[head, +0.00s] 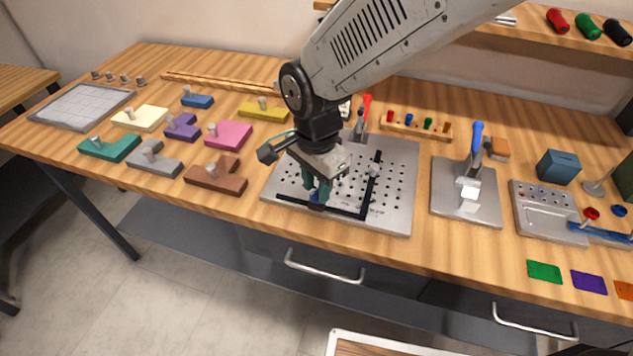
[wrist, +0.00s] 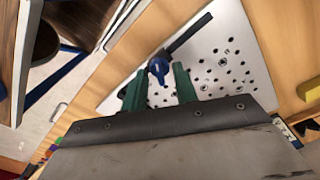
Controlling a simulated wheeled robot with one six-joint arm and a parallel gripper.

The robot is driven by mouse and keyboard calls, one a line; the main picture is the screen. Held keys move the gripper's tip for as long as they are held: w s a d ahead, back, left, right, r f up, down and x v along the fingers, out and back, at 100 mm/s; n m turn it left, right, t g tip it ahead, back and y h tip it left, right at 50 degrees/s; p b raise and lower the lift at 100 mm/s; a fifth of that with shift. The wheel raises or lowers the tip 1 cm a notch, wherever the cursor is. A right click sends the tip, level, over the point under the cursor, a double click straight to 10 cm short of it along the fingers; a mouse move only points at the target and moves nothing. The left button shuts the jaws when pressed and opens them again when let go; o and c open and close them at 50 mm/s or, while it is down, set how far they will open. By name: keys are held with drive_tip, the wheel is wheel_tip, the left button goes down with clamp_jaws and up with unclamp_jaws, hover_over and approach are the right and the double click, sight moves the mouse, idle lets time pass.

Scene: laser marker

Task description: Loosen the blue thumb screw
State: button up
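In the wrist view the screw's blue head shows between the fingertips, with a narrow gap visible on each side. I cannot tell whether either finger touches it. In the head view the fingers partly hide the screw, and only a bit of blue shows at their tips.
A blue-handled clamp (head: 475,145) on a metal base is to the right. Several coloured blocks, including a brown one (head: 216,178), lie to the left.

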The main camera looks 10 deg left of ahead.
clamp_jaws()
drive_tip(key=shift+n, duration=0.4)
drive_tip(key=n, duration=0.4)
drive_tip(key=shift+r+n, duration=0.1)
drive_tip(key=shift+n, duration=0.3)
drive_tip(key=n, duration=1.1)
drive_tip(key=shift+n, duration=0.4)
drive_tip(key=n, duration=0.6)
drive_tip(key=shift+n, duration=0.3)
